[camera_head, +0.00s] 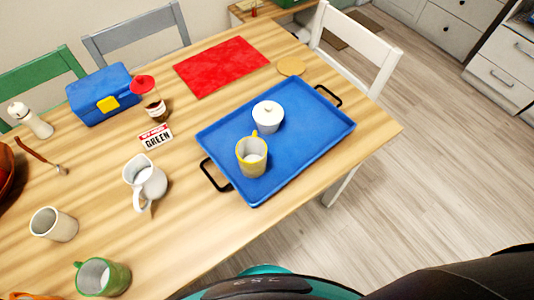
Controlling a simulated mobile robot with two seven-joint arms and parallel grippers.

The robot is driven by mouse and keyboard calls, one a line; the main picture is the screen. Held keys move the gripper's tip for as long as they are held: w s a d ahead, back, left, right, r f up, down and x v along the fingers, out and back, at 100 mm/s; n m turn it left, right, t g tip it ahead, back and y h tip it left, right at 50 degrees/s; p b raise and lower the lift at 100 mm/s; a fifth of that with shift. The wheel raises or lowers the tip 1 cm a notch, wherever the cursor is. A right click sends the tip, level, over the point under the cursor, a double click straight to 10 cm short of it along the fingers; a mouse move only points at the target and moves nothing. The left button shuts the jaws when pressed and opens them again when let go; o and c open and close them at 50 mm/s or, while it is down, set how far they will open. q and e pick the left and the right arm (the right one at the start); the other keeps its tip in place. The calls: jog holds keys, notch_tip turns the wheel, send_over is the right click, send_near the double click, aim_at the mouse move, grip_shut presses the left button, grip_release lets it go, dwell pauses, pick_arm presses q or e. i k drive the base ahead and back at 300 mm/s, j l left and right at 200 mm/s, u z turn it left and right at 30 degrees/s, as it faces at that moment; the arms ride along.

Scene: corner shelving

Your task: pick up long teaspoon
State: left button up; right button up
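A long thin spoon-like utensil (40,157) lies on the wooden table at the far left. It has a brown handle and a small greyish end pointing to the lower right. Its handle's upper end lies close to a reddish-brown bowl that the left picture edge cuts off. I cannot tell for certain whether it is the long teaspoon, and I see no other spoon. Neither of my grippers is in view.
A white jug (144,184), beige cup (54,226) and green mug (102,278) stand left. Chairs (362,45) surround the table.

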aim_at(62, 171)
jog(key=u, duration=1.75)
